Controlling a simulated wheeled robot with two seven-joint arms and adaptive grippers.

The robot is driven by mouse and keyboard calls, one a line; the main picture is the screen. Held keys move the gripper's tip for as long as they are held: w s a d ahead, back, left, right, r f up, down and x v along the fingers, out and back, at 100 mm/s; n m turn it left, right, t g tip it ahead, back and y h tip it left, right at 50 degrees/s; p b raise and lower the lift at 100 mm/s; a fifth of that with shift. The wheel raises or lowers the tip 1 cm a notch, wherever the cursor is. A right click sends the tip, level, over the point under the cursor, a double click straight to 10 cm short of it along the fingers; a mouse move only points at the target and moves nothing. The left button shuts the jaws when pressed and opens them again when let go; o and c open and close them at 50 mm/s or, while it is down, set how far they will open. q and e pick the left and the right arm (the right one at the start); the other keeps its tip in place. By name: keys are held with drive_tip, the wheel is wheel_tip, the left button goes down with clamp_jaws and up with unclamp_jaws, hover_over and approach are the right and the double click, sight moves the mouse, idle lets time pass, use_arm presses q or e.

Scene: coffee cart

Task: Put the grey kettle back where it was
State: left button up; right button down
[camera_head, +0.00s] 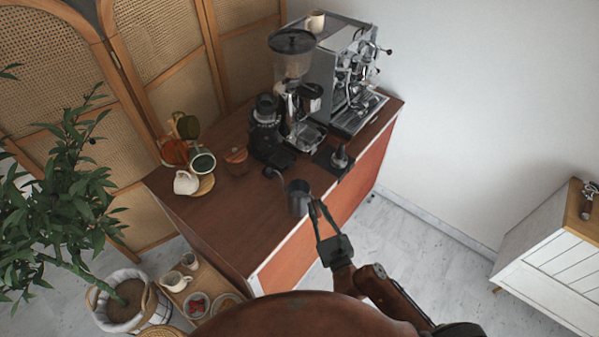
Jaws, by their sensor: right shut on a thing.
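The grey kettle (298,199), with a thin curved spout to its upper left, is at the front edge of the wooden cart top (222,226). My right gripper (314,208) is shut on the kettle's near right side, probably at its handle, which the fingers partly hide. The kettle looks upright. I cannot tell whether its base touches the cart top or hangs just above it. My left gripper is not in view.
A grinder (291,68) and espresso machine (347,75) stand at the back right. A black tamper (340,160) sits right of the kettle. A white jug (186,183) and green-filled cup (203,163) stand left. The cart top left of the kettle is clear.

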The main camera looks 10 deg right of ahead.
sight(312, 197)
drive_tip(key=w+r+p, duration=0.1)
drive_tip(key=r, duration=0.1)
drive_tip(key=w+r+p, duration=0.1)
drive_tip(key=w, duration=0.1)
drive_tip(key=shift+w+a+r, duration=0.3)
drive_tip(key=shift+a+r, duration=0.05)
drive_tip(key=shift+a, duration=0.05)
drive_tip(key=w+d+f, duration=0.1)
drive_tip(key=w+f, duration=0.3)
drive_tip(key=w+d+f+b, duration=0.1)
drive_tip(key=w+d+f, duration=0.1)
drive_tip(key=w+f, duration=0.2)
drive_tip(key=w+d+f, duration=0.2)
drive_tip(key=w+f, duration=0.2)
drive_tip(key=w, duration=0.2)
drive_tip(key=shift+w+d+f, duration=0.25)
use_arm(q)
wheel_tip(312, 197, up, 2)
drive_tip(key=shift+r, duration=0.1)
